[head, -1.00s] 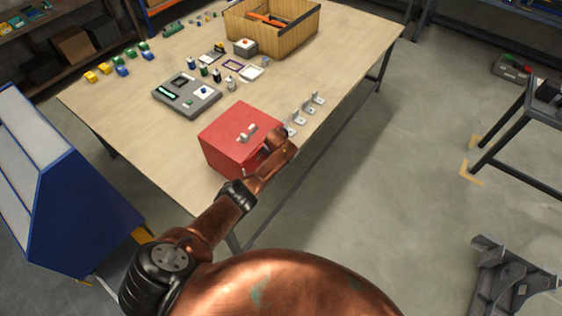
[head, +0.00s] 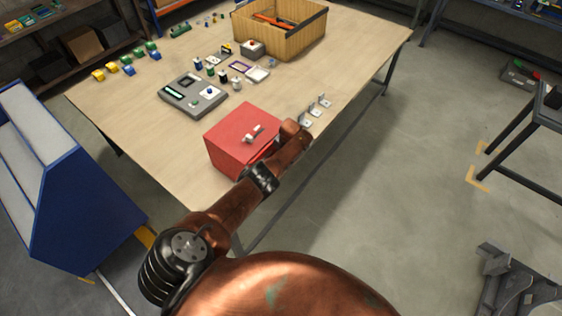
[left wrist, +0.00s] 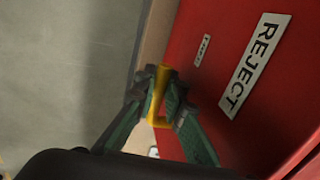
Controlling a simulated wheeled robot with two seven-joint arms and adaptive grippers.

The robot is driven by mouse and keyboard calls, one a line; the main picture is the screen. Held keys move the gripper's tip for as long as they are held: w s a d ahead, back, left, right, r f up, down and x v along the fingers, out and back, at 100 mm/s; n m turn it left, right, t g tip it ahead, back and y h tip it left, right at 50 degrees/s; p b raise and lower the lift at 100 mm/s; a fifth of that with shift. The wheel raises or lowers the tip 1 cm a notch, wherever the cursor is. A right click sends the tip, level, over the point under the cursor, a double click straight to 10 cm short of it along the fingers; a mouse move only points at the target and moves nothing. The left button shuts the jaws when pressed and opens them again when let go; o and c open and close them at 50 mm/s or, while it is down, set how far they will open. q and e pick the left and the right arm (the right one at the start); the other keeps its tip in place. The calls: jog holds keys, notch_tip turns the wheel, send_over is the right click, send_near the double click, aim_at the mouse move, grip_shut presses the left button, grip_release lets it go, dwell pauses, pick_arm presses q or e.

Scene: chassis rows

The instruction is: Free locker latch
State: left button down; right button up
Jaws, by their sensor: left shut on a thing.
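The red locker box (head: 237,123) sits at the table's near edge, with a small grey-white fitting (head: 254,133) on its top. In the left wrist view its red face (left wrist: 205,22) fills the right side, with a white REJECT label (left wrist: 255,65). My left gripper (left wrist: 158,104) has its green fingers shut on a yellow handle (left wrist: 161,82) beside the red face. How the handle joins the box is unclear. In the head view my copper arm reaches the box's right side and hides the fingers. My right gripper is not in view.
A grey panel device (head: 193,95) lies behind the box. A wooden crate (head: 280,38) is at the back. Open floor (head: 370,190) lies right of the table.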

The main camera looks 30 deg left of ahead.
pick_arm(q)
jog(key=c, duration=2.3)
grip_release()
jog(key=shift+o, duration=0.2)
jog(key=shift+w+d+r, duration=0.1)
jog(key=shift+d+r, duration=0.15)
jog(key=shift+r, duration=0.25)
notch_tip(320, 180, up, 11)
jog(key=d, duration=0.2)
jog(key=shift+f, duration=0.2)
